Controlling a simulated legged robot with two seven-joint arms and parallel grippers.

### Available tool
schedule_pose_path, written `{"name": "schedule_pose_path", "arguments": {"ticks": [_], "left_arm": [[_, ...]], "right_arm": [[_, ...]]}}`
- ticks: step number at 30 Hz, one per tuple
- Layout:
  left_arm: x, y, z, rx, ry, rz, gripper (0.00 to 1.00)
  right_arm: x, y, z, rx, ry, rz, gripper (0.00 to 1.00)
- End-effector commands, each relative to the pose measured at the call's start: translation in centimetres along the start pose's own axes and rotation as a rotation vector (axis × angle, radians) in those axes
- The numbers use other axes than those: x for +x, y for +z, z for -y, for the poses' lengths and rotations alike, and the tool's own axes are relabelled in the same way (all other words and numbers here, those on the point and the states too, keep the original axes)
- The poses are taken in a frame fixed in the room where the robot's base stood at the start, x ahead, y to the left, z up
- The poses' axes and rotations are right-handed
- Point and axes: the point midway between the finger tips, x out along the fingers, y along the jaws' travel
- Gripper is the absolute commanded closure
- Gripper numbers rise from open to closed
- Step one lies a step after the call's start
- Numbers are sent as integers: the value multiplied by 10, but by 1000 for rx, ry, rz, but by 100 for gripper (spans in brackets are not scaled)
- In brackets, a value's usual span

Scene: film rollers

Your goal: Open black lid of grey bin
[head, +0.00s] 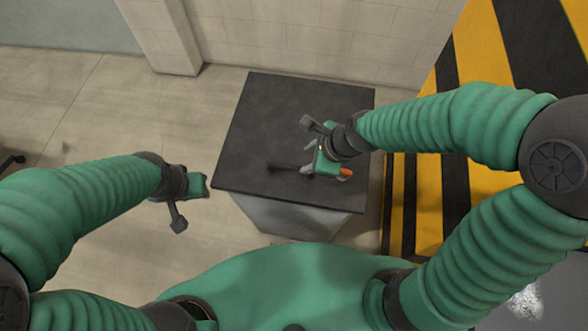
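The grey bin (290,218) stands on the floor in the middle of the head view. Its black lid (262,118) lies flat over the top and looks closed. A short dark bar, perhaps the lid's handle (282,167), shows near the front of the lid. My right gripper (318,172) is over the front right part of the lid, at the right end of this bar. Whether it touches the bar or lid, and how its fingers stand, is unclear. My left gripper (200,186) is left of the bin, apart from the lid; its finger opening is not clear.
A pale block wall (290,40) stands behind the bin, with a pillar (160,35) at the left. A yellow and black striped surface (480,60) is to the right. The tiled floor (120,110) left of the bin is mostly free.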

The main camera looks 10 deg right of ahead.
Motion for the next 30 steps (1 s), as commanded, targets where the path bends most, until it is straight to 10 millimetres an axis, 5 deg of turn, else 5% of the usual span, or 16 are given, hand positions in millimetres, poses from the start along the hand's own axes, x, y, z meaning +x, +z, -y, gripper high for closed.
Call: {"name": "schedule_pose_path", "arguments": {"ticks": [3,12,23,30], "left_arm": [[27,6,0,-1,0,0,64],[48,11,0,-2,0,-1,64],[49,11,0,-1,0,-1,64],[49,11,0,-1,0,-1,64]], "right_arm": [[40,1,-5,-10,4,0,60],[94,1,-3,-7,0,-1,60],[101,2,-1,-4,-2,-2,60],[101,3,-2,-6,-2,-3,92]]}}
